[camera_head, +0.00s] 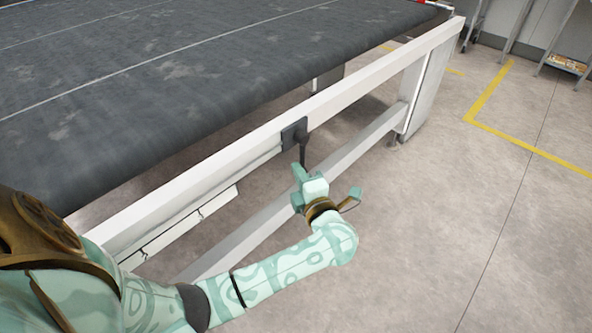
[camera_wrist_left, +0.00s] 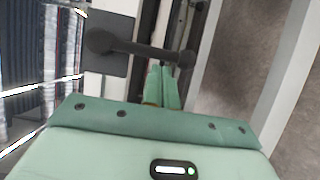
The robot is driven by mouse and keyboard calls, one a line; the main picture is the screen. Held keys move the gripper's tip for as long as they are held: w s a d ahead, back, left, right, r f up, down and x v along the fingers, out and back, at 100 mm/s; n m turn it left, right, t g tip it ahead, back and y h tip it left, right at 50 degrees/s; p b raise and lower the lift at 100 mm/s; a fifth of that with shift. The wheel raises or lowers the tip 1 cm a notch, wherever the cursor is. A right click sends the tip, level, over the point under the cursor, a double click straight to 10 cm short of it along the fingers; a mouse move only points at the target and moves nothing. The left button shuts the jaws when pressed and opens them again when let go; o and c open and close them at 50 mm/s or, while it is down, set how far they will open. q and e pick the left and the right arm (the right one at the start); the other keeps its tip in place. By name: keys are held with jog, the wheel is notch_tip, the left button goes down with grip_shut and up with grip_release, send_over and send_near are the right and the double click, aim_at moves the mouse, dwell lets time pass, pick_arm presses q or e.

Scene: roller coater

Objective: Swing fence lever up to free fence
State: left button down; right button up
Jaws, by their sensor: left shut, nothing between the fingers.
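The fence lever (camera_head: 304,152) is a dark handle on a dark square plate (camera_head: 292,133), fixed to the white rail of the machine. In the head view it hangs down from the plate. The left wrist view shows the lever (camera_wrist_left: 140,49) with a round hub on the plate and a knob at its free end. My left gripper (camera_head: 299,172) is shut and empty. Its fingertips (camera_wrist_left: 163,72) are close to the knob end of the lever, just below it in the head view. I cannot tell whether they touch. My right gripper is not in view.
A wide dark belt (camera_head: 180,80) fills the upper left behind the white rail (camera_head: 380,72). A lower white beam (camera_head: 350,150) runs parallel beneath it. The grey floor (camera_head: 470,220) to the right is clear, with yellow lines. Metal shelving (camera_head: 560,50) stands at the upper right.

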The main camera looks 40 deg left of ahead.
pick_arm(q)
jog(key=shift+w+f+n+b, duration=0.2)
jog(key=shift+n+b, duration=0.1)
jog(key=shift+b, duration=0.1)
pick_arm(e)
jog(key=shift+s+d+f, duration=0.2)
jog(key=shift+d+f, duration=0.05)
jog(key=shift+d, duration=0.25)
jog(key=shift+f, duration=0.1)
